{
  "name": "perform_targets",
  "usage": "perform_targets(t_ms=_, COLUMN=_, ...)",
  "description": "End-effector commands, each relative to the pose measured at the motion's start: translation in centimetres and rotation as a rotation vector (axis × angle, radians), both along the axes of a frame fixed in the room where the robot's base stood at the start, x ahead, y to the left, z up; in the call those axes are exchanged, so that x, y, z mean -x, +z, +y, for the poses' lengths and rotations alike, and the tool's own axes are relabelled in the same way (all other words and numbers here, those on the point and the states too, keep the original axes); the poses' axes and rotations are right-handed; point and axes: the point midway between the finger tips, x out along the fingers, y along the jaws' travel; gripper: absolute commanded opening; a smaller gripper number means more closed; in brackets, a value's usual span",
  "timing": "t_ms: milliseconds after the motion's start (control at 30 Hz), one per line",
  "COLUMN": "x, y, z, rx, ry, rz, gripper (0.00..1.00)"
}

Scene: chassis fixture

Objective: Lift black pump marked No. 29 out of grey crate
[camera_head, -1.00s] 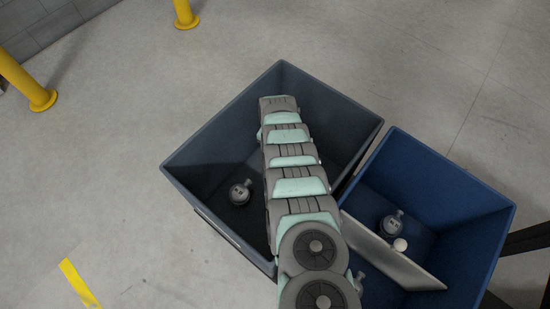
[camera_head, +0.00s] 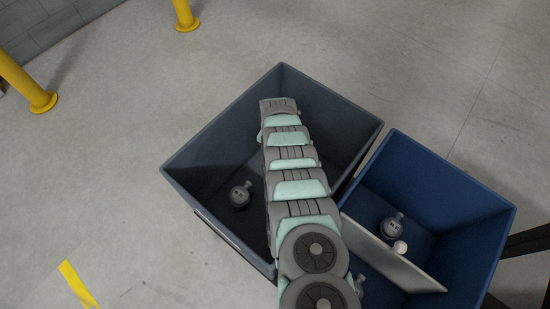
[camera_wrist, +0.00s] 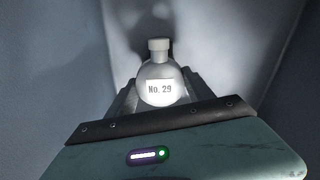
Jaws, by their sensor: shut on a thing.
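The pump marked No. 29 (camera_wrist: 158,71) shows in the wrist view, with a round body, a short neck and cap, and a white label. It looks pale grey under the bright light there. My gripper (camera_wrist: 161,98) is shut on it, one finger on each side of its body. In the head view my arm reaches into the grey crate (camera_head: 222,126) and hides both my gripper and this pump. I cannot tell how far the pump is above the crate floor.
Another dark pump (camera_head: 240,194) stands in the grey crate, left of my arm. A blue crate (camera_head: 455,172) with a pale divider (camera_head: 395,258) adjoins on the right and holds a grey pump (camera_head: 391,227) and a small white-topped item (camera_head: 400,247). Crate walls surround my arm.

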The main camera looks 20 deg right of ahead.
Motion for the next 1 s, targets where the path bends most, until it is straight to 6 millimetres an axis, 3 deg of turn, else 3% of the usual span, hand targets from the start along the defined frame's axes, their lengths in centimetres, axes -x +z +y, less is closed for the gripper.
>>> perform_targets(t_ms=167, x=-0.1, y=1.0, z=0.0, rx=0.001, ry=0.000, rz=-0.002, gripper=0.00)
perform_targets(t_ms=367, x=-0.1, y=3.6, z=-0.2, rx=0.002, ry=-0.002, rz=-0.003, gripper=0.00)
perform_targets(t_ms=800, x=-0.2, y=14.5, z=-0.3, rx=0.004, ry=0.000, rz=-0.003, gripper=0.00)
perform_targets(t_ms=1000, x=-0.1, y=18.2, z=-0.2, rx=0.003, ry=0.000, rz=-0.001, gripper=0.00)
